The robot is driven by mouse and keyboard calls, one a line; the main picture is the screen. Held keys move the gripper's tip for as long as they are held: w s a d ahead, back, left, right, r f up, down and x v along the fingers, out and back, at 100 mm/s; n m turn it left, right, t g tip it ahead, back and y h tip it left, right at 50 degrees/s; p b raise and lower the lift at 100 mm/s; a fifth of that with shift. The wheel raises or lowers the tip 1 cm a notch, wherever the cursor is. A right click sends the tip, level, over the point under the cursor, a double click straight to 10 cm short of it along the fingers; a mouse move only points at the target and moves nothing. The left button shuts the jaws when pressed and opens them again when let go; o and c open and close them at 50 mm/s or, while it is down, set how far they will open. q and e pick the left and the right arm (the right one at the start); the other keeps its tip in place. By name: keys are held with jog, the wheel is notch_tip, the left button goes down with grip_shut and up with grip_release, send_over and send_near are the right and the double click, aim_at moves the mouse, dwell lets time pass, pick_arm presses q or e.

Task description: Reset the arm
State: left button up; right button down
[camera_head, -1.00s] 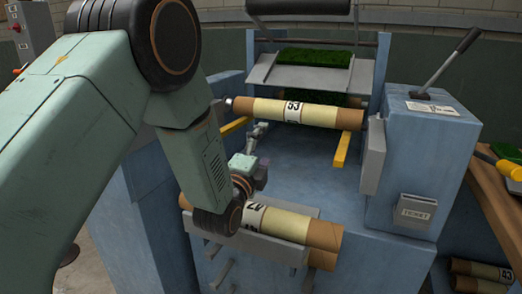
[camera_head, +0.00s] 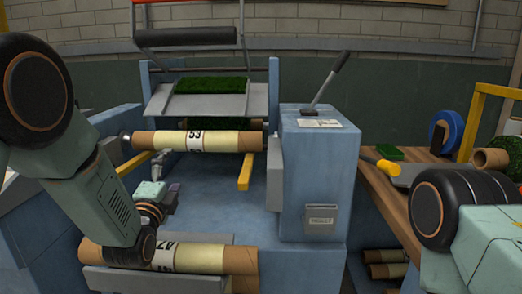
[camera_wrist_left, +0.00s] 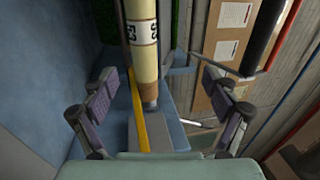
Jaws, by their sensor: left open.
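My left arm comes in from the left in the head view. Its gripper (camera_head: 159,163) is small there, just below the left part of an upper cardboard roll (camera_head: 222,142) with a cream band and the number 53. In the left wrist view the two dark padded fingers of the gripper (camera_wrist_left: 160,108) stand wide apart with nothing between their pads. The roll (camera_wrist_left: 143,45) shows beyond them, apart from both. My right arm (camera_head: 470,225) shows only in part at the right edge; its gripper is out of view.
The blue machine (camera_head: 310,180) carries a lever (camera_head: 330,77), yellow bars (camera_head: 245,172) and a front tray (camera_head: 150,281) with lower rolls (camera_head: 205,258). A wooden bench (camera_head: 385,198) stands right, with a yellow-handled tool (camera_head: 380,162), a blue reel (camera_head: 449,130) and a turf roll (camera_head: 493,158).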

pick_arm(q)
jog(key=w+r, duration=0.2)
jog(key=w, duration=0.4)
jog(key=shift+w+d+r+p, duration=0.15)
jog(key=shift+w+r+p, duration=0.2)
jog(key=shift+p, duration=0.1)
jog(key=shift+f, duration=0.1)
